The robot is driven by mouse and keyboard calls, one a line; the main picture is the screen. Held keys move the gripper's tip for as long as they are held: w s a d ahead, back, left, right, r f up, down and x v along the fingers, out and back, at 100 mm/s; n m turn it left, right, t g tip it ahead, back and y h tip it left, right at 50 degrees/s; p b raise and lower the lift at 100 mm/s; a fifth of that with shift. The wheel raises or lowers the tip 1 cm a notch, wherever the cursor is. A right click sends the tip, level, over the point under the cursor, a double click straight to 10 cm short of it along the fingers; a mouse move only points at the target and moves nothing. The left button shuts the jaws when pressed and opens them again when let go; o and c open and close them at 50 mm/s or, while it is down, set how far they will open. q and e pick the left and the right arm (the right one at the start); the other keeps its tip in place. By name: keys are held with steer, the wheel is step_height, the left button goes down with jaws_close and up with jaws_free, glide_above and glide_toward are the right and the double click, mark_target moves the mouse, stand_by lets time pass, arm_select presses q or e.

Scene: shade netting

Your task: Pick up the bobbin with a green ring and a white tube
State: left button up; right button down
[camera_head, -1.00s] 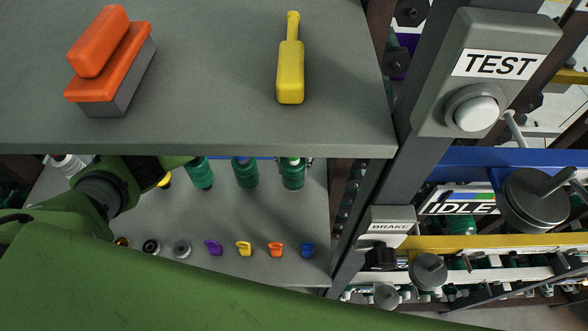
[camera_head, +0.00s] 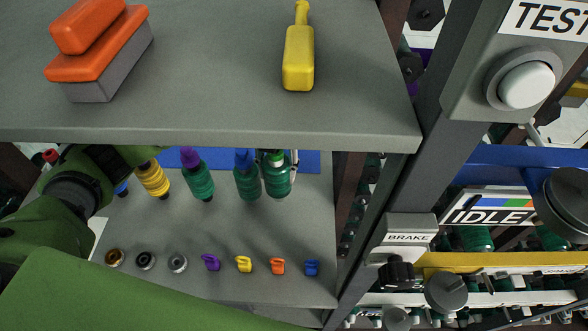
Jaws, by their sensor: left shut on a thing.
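The bobbin with a green ring and a white tube (camera_head: 277,182) is wound with dark green thread and is the rightmost in the row under the upper shelf. My left arm enters from the left and passes behind the upper shelf's edge, which hides most of its hand. Small fingertip parts of my left gripper (camera_head: 279,159) show on both sides of the bobbin's top, shut on it. The bobbin is upright and close beside the blue-topped green bobbin (camera_head: 246,182). Whether its bottom touches the lower shelf cannot be told. My right gripper is not in view.
The upper shelf (camera_head: 210,100) overhangs the row and carries an orange-and-grey block (camera_head: 98,55) and a yellow bottle (camera_head: 299,60). A purple-topped green bobbin (camera_head: 198,182) and a yellow bobbin (camera_head: 153,180) stand left. Small rings and coloured clips lie at the lower shelf's front (camera_head: 230,290).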

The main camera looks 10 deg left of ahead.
arm_select(q)
steer(key=shift+o, duration=0.2)
steer(key=s+a+b, duration=0.3)
steer(key=s+a, duration=0.6)
steer(key=shift+b, duration=0.35)
steer(key=shift+s+a, duration=0.6)
steer(key=shift+s, duration=0.1)
steer(key=d+m, duration=0.2)
steer(key=m, duration=1)
steer(key=d+m, duration=0.2)
steer(key=m, duration=1)
steer(key=d+m, duration=0.1)
steer(key=m, duration=1.1)
steer(key=shift+s+d+r, duration=0.1)
steer(key=shift+d+r, duration=0.15)
steer(key=shift+d, duration=0.15)
